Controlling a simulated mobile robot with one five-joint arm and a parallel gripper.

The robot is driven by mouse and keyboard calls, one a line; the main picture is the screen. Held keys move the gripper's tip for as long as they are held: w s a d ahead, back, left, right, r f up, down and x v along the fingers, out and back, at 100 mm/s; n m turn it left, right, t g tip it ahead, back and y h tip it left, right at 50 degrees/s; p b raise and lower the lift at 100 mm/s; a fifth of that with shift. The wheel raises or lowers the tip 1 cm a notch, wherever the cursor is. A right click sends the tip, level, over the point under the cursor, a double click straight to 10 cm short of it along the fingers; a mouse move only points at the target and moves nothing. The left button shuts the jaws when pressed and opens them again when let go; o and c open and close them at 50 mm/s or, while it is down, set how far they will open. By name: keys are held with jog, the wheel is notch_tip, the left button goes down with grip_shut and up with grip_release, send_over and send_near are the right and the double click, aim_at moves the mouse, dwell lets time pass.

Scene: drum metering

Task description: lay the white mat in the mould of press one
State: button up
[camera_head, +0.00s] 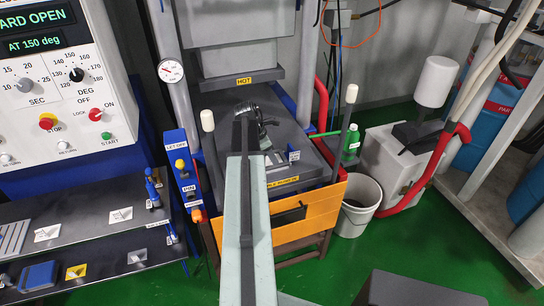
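The press (235,60) stands at centre, with a yellow "HOT" label on its upper plate. Its dark lower bed (300,143) lies below, largely behind my pale arm. My gripper (258,118) is a small dark shape at the arm's far end, over the bed. I cannot tell whether its fingers are open or shut, or whether they hold anything. The mould's cavity is hidden by my arm and gripper. I cannot identify the white mat with certainty; no clear white sheet shows on the bed.
A control panel (65,90) reads "GUARD OPEN". Below it, a dark bench (95,237) bears small tools, labels and a ridged grey plate (14,239). White-knobbed posts flank the bed. A green bottle (351,143), white bucket (357,207) and red pipe stand right.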

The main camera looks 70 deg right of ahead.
jog(key=p+v, duration=0.6)
jog(key=v, duration=0.1)
jog(key=shift+r+p, duration=0.25)
jog(key=shift+p, duration=0.05)
jog(key=shift+w, duration=0.15)
